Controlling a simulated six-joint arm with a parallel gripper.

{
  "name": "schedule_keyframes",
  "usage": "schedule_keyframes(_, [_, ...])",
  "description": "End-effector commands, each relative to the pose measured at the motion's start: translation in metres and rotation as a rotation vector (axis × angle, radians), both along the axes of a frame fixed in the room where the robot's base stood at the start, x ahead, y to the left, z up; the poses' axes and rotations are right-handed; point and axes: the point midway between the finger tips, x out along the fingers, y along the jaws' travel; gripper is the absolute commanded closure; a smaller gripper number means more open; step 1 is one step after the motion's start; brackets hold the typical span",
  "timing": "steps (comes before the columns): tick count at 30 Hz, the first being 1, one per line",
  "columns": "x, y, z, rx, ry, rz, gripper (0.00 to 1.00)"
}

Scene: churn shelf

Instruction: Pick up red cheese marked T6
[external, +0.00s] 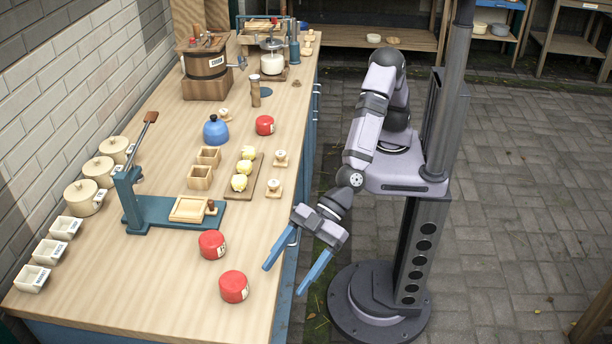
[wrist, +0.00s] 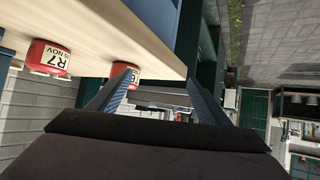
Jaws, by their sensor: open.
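Three red round cheeses with white labels stand on the wooden bench in the external view: one at the near edge (external: 234,287), one a little behind it (external: 212,244), one farther back (external: 264,125). Their labels are too small to read there. In the wrist view, a red cheese marked R7 (wrist: 48,58) is at the left. Another red cheese (wrist: 124,70) shows a "6" on its label, partly hidden by one finger; the letter is unclear. My gripper (external: 283,280) is open and empty, beyond the bench's right edge, apart from the cheeses. Its fingers (wrist: 160,76) also show in the wrist view.
A blue-based press (external: 165,212), wooden boxes (external: 200,178) and a board (external: 258,176) with yellow pieces stand on the bench. A blue kettle (external: 216,130) is farther back. Lidded pots and white trays line the wall. Bench space around the two near cheeses is clear.

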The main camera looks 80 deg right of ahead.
Motion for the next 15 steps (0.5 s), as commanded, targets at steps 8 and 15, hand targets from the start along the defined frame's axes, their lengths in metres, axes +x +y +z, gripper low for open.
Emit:
schedule_keyframes(8, [0.051, 0.003, 0.027, 0.106, -0.344, -0.082, 0.29])
schedule_keyframes(15, [0.062, 0.008, 0.070, 0.258, -0.610, -0.105, 0.29])
